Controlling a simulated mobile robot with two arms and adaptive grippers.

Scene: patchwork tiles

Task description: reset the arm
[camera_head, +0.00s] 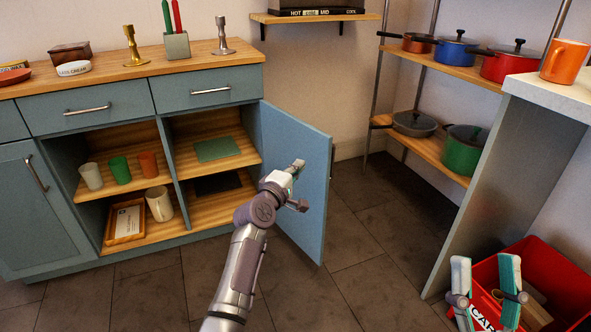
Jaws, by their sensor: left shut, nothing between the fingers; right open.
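My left arm reaches up from the bottom middle of the head view. Its gripper (299,168) is shut and empty, in front of the open blue cabinet door (310,195). I cannot tell whether it touches the door. My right gripper (486,290) is at the bottom right, with its two teal-padded fingers spread apart and nothing between them. It shows in front of the red crate (560,270). The rest of my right arm is out of view.
The blue cabinet (110,105) stands open at left, with cups, a wooden tray (125,222) and a green mat (215,149) inside. Candlesticks stand on top. A rack (440,65) holds several pots. An orange mug (565,60) sits on the right counter (550,95). The floor between is clear.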

